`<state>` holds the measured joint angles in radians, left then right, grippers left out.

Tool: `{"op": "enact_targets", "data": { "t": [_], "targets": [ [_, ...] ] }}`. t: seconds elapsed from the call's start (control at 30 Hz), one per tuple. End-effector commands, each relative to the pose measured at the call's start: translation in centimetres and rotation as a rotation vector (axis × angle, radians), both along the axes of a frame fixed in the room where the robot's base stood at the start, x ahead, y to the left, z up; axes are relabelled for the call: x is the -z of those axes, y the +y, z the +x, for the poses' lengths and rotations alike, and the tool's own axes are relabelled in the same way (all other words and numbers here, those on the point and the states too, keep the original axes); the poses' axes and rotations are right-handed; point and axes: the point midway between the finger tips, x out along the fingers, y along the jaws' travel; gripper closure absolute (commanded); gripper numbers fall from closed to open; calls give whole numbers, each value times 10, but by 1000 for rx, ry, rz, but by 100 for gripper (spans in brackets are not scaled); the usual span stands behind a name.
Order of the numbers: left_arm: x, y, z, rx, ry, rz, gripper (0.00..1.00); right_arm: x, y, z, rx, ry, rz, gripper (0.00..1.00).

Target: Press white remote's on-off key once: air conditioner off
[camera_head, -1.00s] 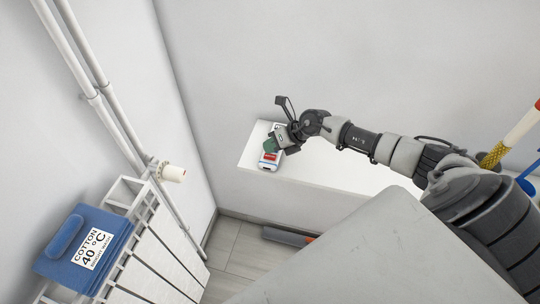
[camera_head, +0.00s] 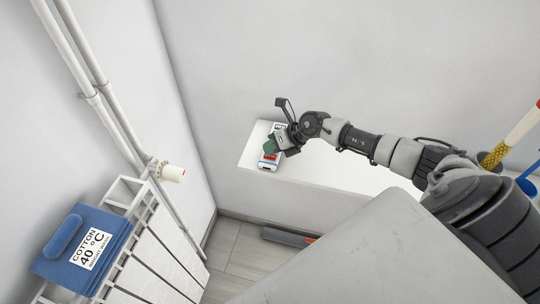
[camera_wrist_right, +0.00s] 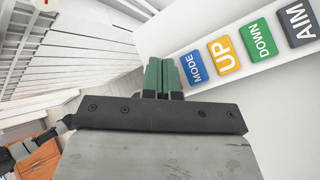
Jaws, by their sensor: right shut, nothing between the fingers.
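The white remote (camera_head: 264,167) lies on a white ledge in the head view, with a red patch on its face. My right gripper (camera_head: 269,148) is over the remote and covers much of it. Its green fingertips are shut with nothing between them. I cannot tell whether the fingertips touch the remote. No on-off key is readable.
A grey surface (camera_head: 370,260) fills the lower front.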

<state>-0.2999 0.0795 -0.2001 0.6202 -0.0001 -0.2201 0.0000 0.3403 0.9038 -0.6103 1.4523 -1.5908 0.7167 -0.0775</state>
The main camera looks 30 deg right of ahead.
Motion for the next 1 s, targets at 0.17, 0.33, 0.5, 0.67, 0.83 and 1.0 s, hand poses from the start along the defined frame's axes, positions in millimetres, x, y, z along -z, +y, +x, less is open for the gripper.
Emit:
{"op": "enact_targets", "data": {
  "t": [0.17,0.33,0.5,0.67,0.83,1.0],
  "targets": [
    [2,0,0,0,0,0,57,2,0,0,0,0,0,100],
    [3,0,0,0,0,0,57,4,0,0,0,0,0,100],
    [5,0,0,0,0,0,57,6,0,0,0,0,0,100],
    [6,0,0,0,0,0,57,8,0,0,0,0,0,100],
    [5,0,0,0,0,0,57,8,0,0,-1,1,0,100],
    [3,0,0,0,0,0,57,5,0,0,-1,1,0,100]
  ]
}}
